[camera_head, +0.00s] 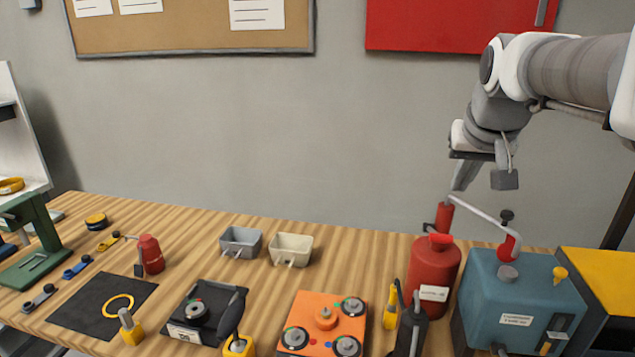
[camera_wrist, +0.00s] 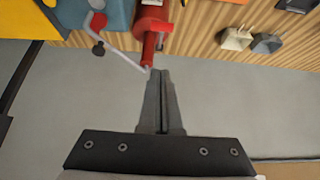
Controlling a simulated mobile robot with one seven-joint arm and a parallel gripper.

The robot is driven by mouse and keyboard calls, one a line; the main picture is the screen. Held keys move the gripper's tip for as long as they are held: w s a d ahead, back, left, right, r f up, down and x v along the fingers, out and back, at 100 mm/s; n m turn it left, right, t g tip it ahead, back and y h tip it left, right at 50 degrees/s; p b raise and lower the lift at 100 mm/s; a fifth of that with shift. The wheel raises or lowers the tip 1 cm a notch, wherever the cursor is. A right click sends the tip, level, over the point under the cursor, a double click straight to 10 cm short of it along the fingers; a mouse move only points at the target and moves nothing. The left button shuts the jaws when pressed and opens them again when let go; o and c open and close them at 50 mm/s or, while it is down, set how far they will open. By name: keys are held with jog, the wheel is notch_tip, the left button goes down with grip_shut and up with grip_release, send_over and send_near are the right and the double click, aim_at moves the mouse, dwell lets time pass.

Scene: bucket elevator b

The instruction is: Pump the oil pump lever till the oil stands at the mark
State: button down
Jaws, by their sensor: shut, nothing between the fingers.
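The teal oil pump box (camera_head: 520,290) stands at the right of the bench, with a white label on its front. A thin grey lever (camera_head: 483,216) runs up and left from a red piece on its top. The lever's far end meets a red upright cylinder (camera_head: 445,216) behind the red canister (camera_head: 432,268). My gripper (camera_head: 459,188) is shut and empty, just above that end. In the wrist view the shut fingertips (camera_wrist: 160,72) are close to the lever end (camera_wrist: 146,69); I cannot tell if they touch. I cannot make out an oil level or mark.
A yellow box (camera_head: 600,270) stands right of the pump. A black knob (camera_head: 507,215) rises close to the lever. An orange block (camera_head: 325,320), two small bins (camera_head: 241,243) and several tools lie further left. The wall is behind; bare bench shows around the bins.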

send_over(442, 239)
jog(key=f, duration=0.7)
jog(key=shift+w+d+f, duration=0.1)
jog(key=shift+w+f, duration=0.15)
jog(key=shift+w, duration=0.05)
jog(key=shift+s+f, duration=0.15)
jog(key=shift+f, duration=0.45)
jog(key=shift+s+f, duration=0.15)
jog(key=shift+f, duration=0.4)
jog(key=shift+s+f, duration=0.1)
jog(key=shift+f, duration=0.55)
jog(key=shift+f, duration=0.1)
jog(key=s+f+t+b, duration=0.1)
jog(key=f+b, duration=0.5)
jog(key=b, duration=0.7)
jog(key=s+a+f+t+h+b, duration=0.1)
jog(key=f+t+b, duration=0.3)
jog(key=b, duration=0.9)
jog(key=shift+s+a+f+h+b, duration=0.15)
jog(key=shift+s+f+h+b, duration=0.2)
jog(key=shift+s+f, duration=0.8)
jog(key=shift+w+f, duration=0.35)
jog(key=shift+f, duration=0.1)
